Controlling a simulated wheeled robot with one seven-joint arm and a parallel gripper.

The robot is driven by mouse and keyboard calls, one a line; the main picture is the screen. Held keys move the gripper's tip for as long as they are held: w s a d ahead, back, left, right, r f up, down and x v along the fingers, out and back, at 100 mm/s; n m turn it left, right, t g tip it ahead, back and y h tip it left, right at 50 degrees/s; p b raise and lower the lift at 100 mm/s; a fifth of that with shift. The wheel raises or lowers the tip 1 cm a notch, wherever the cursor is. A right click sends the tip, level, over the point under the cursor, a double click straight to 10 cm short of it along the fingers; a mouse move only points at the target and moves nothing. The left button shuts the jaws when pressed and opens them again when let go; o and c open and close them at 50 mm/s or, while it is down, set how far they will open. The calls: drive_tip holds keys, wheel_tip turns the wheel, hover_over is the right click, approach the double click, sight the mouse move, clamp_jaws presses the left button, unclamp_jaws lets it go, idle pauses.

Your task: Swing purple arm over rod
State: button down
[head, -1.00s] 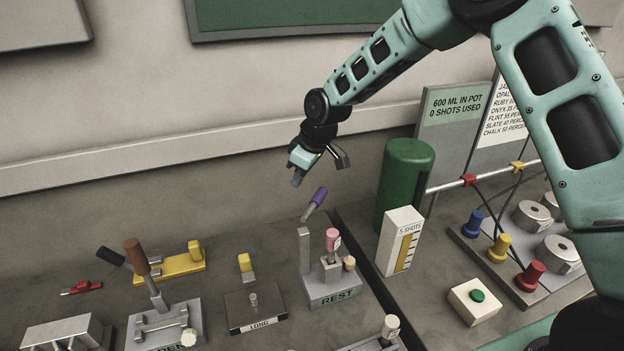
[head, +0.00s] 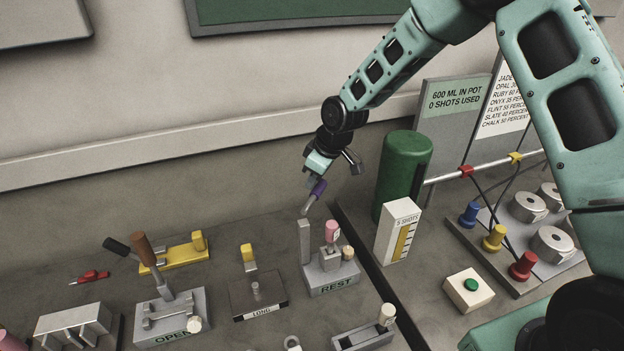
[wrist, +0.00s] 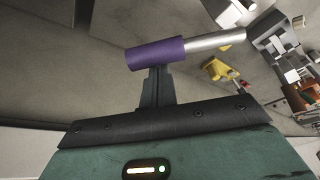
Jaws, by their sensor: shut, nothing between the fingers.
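The purple arm, a purple grip (head: 317,189) on a silver shaft, leans up and to the right from the top of a grey post (head: 304,242) at the REST fixture (head: 332,287). A pink-topped upright rod (head: 331,233) stands on the same fixture, just right of the post. My gripper (head: 316,180) is shut and empty, right at the purple grip. In the wrist view the purple grip (wrist: 154,54) lies across the tips of my shut fingers (wrist: 158,80), with its silver shaft (wrist: 214,40) running right. Whether they touch, I cannot tell.
A green cylinder (head: 404,165) and a white shots gauge (head: 398,231) stand to the right. The LONG block (head: 258,296) and the OPEN fixture (head: 170,316) with its brown lever (head: 147,250) lie left. The wall is behind.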

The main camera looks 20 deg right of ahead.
sight(323, 187)
drive_tip(key=shift+s+d+m+b, duration=0.15)
drive_tip(key=shift+d+m+b, duration=0.15)
drive_tip(key=shift+m+b, duration=0.2)
drive_tip(key=d+m+b, duration=0.1)
drive_tip(key=b, duration=0.1)
drive_tip(key=s+m+h+b, duration=0.1)
drive_tip(key=shift+s+d+f+m+t+b, duration=0.3)
drive_tip(key=shift+d+m+t+b, duration=0.05)
drive_tip(key=shift+d+m+t, duration=0.05)
drive_tip(key=s+d+m+h+b, duration=0.2)
drive_tip(key=s+m+b, duration=0.3)
drive_tip(key=s+m, duration=0.3)
drive_tip(key=shift+s+r+t+h, duration=0.2)
drive_tip(key=shift+r+t+h, duration=0.1)
drive_tip(key=shift+h, duration=0.1)
idle(0.3)
